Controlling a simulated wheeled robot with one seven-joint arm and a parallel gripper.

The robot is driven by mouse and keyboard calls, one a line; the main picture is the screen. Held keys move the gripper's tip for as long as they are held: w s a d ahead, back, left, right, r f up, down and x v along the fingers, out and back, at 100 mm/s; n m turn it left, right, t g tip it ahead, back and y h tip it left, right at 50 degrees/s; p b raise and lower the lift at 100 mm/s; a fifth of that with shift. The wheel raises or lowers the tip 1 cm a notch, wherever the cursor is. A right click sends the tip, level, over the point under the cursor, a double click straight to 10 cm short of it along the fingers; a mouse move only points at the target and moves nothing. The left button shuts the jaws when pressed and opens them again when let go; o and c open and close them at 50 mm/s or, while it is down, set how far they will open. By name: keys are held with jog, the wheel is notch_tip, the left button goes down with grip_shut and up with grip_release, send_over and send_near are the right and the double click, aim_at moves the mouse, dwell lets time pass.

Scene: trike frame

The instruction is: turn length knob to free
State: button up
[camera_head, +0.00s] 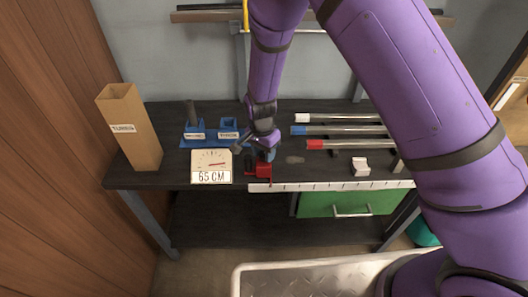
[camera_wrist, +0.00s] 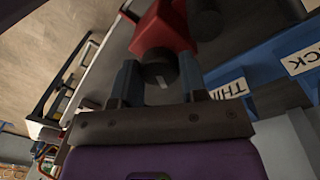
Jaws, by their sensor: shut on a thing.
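A red block (camera_head: 264,170) sits at the bench's front edge, at the left end of a white ruler strip (camera_head: 330,186). It also shows in the wrist view (camera_wrist: 165,27). A dark round knob (camera_wrist: 157,70) with a small pale mark faces my wrist camera, in front of the red block. My gripper (camera_head: 267,156) points down over the red block, and its two fingers (camera_wrist: 160,78) are shut on the knob, one on each side. The knob's setting cannot be read. A dial plate (camera_head: 211,160) reading "65 CM" stands just left.
Blue holders (camera_head: 208,141) stand behind the dial, labelled THIN and THICK in the wrist view. Tubes with white, blue and red ends (camera_head: 350,131) lie to the right. A white block (camera_head: 361,168) is near the front edge. A tall cardboard box (camera_head: 133,128) stands at left.

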aim_at(263, 156)
jog(key=n, duration=0.5)
jog(key=shift+n, duration=0.3)
jog(key=n, duration=0.5)
jog(key=shift+t, duration=0.4)
jog(key=n, duration=0.5)
jog(key=shift+n, duration=0.4)
jog(key=n, duration=0.4)
jog(key=shift+s+n+t, duration=0.1)
jog(key=shift+n+t, duration=0.2)
jog(key=shift+n, duration=0.1)
jog(key=o, duration=0.9)
jog(key=r, duration=1)
jog(key=shift+s+a+r, duration=0.1)
jog(key=shift+s+r, duration=0.25)
jog(key=shift+r, duration=0.05)
